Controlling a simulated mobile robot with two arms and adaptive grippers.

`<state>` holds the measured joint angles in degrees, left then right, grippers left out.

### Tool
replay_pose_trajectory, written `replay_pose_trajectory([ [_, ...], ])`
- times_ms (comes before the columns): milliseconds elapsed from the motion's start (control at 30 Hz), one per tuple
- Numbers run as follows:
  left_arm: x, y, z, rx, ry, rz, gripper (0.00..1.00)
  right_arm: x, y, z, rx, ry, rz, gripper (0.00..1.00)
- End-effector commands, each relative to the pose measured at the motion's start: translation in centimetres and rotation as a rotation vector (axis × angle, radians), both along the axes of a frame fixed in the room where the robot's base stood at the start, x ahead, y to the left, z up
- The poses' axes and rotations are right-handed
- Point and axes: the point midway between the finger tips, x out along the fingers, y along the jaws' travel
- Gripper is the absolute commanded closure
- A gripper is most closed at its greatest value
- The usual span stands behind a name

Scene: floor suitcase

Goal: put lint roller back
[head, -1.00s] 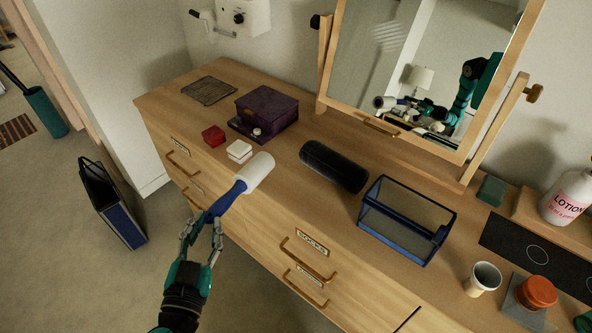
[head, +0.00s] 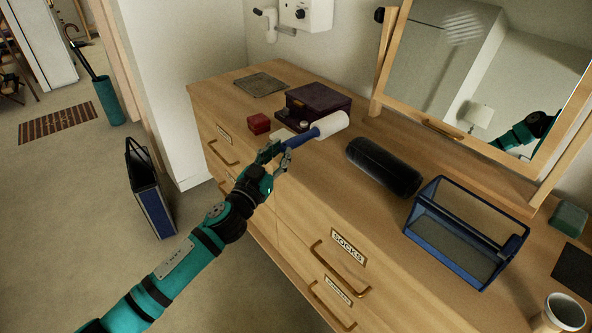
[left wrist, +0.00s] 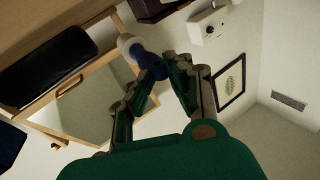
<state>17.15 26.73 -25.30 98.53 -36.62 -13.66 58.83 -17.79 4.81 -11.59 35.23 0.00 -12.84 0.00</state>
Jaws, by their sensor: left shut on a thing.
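The lint roller has a white roll (head: 332,125) and a blue handle (head: 303,138). My left gripper (head: 276,153) is shut on the handle, and the roller points right and away, over the dresser top in front of the purple box. In the left wrist view the blue handle (left wrist: 150,67) is between the fingertips (left wrist: 165,75), with part of the white roll (left wrist: 127,44) beyond. I cannot tell whether the roll touches the dresser. My right gripper is not in view.
The wooden dresser (head: 300,185) carries a purple box (head: 318,100), a red box (head: 258,123), a white box (head: 284,135) partly hidden, a black cylinder (head: 384,166) and a blue open caddy (head: 465,232). A mirror (head: 490,70) stands behind. A blue bag (head: 150,190) stands on the floor.

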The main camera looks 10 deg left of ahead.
Motion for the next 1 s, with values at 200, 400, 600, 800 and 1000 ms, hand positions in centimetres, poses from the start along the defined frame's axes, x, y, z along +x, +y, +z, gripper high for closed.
replay_pose_trajectory([
  [200, 0.0, 0.0, -2.7, -0.002, -0.002, 0.001, 1.0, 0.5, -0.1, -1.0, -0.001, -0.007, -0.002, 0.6],
  [400, 0.0, 0.0, -5.7, -0.002, 0.0, 0.002, 1.0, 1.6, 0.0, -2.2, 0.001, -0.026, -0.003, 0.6],
  [600, 0.0, 0.0, -6.2, -0.001, -0.003, 0.0, 1.0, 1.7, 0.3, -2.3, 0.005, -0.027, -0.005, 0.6],
  [800, 0.0, 0.0, -6.3, 0.0, -0.002, 0.0, 1.0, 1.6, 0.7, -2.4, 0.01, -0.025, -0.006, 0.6],
  [1000, 0.0, 0.0, -6.5, 0.001, -0.001, 0.0, 0.69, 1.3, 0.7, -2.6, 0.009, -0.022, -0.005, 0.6],
])
